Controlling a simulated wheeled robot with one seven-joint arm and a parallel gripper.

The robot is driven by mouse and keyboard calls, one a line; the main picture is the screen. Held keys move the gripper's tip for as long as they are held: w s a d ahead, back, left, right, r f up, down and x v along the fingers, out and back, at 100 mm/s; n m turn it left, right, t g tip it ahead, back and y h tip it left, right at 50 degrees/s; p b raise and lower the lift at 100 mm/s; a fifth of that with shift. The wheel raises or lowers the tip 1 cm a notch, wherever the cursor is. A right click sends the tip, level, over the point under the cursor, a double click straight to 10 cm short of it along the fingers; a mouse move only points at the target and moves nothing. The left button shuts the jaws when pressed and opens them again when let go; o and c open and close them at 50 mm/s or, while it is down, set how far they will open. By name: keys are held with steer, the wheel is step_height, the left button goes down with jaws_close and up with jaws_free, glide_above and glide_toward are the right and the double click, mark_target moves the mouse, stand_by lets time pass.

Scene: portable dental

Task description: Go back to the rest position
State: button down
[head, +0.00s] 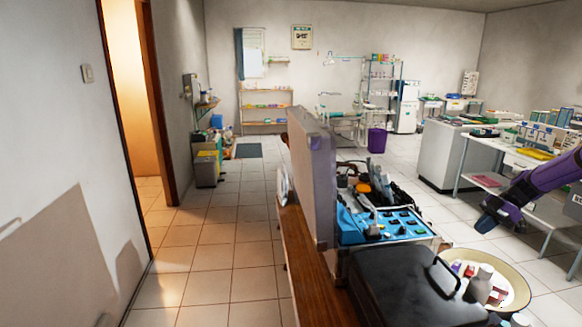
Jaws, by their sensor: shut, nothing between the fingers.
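My purple arm comes in from the right edge of the head view. My gripper (486,223) is at its lower left end, dark, small in the picture and pointing down and left. It is shut with nothing seen in it. It hangs in the air above and behind a round cream basin (522,285), apart from it in the picture. The fingertips are too small to see in detail.
A wooden bench (308,275) bears an open case with a blue panel (380,228) and a black case (405,290). The basin holds a bottle and small boxes. A white table (483,151) with supplies stands at right. Tiled floor is clear at left.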

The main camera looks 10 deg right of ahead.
steer(key=s+a+r+m+h, duration=0.4)
steer(key=a+r, duration=0.6)
steer(key=a, duration=0.2)
steer(key=s+a+r+m+h, duration=0.3)
steer(key=a+r+m+h, duration=0.1)
steer(key=a+r, duration=0.65)
steer(key=s+a+r+m+t, duration=0.1)
steer(key=s+a+m+t, duration=0.1)
steer(key=s, duration=0.6)
steer(key=s+a+r+m+t+h, duration=0.1)
steer(key=s+a+r+m+t, duration=0.1)
steer(key=s+a+m, duration=0.2)
steer(key=s+a+r+m+t, duration=0.2)
steer(key=s+a, duration=0.3)
steer(key=s, duration=0.6)
steer(key=shift+s+a+m+h, duration=0.3)
steer(key=shift+s+a+m, duration=0.1)
steer(key=shift+m, duration=0.4)
steer(key=shift+w, duration=0.1)
